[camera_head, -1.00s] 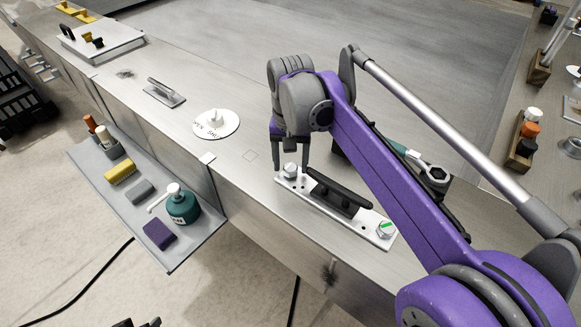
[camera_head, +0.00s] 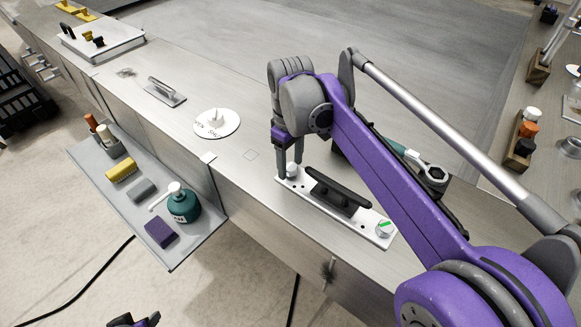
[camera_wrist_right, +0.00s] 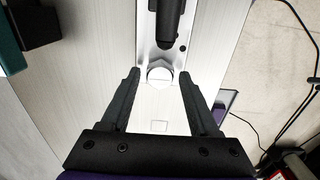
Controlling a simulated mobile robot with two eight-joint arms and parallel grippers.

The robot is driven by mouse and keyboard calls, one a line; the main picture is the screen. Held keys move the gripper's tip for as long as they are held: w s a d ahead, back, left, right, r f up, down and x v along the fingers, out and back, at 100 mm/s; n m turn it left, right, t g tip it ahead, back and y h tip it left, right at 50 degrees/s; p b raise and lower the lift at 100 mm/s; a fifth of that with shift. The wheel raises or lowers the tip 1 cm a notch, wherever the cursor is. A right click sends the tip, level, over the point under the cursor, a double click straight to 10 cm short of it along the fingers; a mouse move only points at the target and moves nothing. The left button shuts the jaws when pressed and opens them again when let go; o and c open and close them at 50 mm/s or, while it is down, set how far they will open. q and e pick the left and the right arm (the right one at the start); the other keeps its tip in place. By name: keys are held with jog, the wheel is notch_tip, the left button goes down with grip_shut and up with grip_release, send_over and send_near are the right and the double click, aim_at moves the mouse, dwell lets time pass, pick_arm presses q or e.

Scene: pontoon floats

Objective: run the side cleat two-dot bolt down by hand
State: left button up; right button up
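The side cleat is a pale plate (camera_head: 360,222) with a black horn (camera_head: 340,188), lying on the metal deck edge. At its far-left end is a round pale bolt head (camera_head: 292,169), also in the right wrist view (camera_wrist_right: 159,76). I cannot make out dots on it. A second bolt (camera_head: 384,228) with a green stripe is at the near-right end. My right gripper (camera_head: 290,170) is down around the first bolt, with gaps visible between fingers and head in the wrist view. Part of my left gripper (camera_head: 135,321) shows at the bottom edge; its fingers are unclear.
A teal-handled wrench (camera_head: 425,168) lies behind my right arm. A grey side shelf (camera_head: 185,245) holds a teal bottle (camera_head: 182,205), a yellow brush (camera_head: 121,171) and blocks. A white disc (camera_head: 216,123) lies on the deck to the left, with bare deck beside it.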

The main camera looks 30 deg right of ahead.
grip_shut()
jog(key=m, duration=0.9)
jog(key=shift+m, duration=1.6)
